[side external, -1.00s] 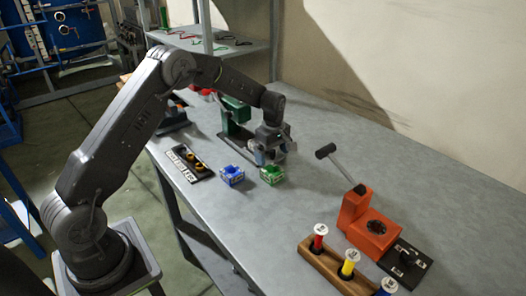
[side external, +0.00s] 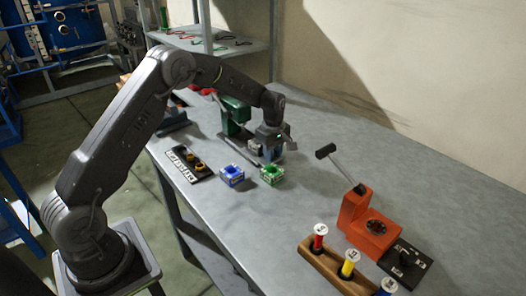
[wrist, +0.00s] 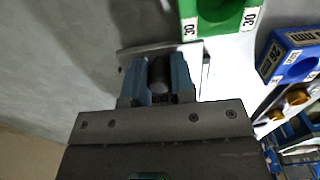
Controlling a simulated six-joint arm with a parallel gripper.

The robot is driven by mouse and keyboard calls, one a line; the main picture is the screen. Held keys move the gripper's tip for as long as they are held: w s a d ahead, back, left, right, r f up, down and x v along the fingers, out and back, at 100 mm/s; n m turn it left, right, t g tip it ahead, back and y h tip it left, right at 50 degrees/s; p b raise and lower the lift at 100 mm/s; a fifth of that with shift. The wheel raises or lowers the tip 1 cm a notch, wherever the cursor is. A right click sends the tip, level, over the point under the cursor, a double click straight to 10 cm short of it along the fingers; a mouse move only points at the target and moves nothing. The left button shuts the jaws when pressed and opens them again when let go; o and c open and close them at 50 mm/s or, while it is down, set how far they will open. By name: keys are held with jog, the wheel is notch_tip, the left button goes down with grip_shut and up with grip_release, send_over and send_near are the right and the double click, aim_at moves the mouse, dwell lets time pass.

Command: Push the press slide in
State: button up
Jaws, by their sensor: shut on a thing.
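The green press (side external: 237,112) stands on the bench left of my gripper, with a grey lever in front of it. My gripper (side external: 266,157) points down beside it, right of the press. In the wrist view my gripper's blue-grey fingers (wrist: 158,88) are shut on a dark round knob (wrist: 159,72). A thin pale plate edge (wrist: 135,49) shows beyond the fingers. The knob appears to belong to the press slide, but my gripper hides most of that part in the side view, so how far it is in cannot be told.
A green block (side external: 271,173) and a blue block (side external: 232,175) stand close in front of my gripper. A black plate with brass rings (side external: 192,165) lies farther left. An orange press (side external: 370,237) and a wooden rack (side external: 325,263) with spools stand at right. The bench between is clear.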

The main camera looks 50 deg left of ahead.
dwell(0.6)
jog(key=shift+a, duration=5.05)
jog(key=o, duration=0.8)
jog(key=shift+r, duration=3.65)
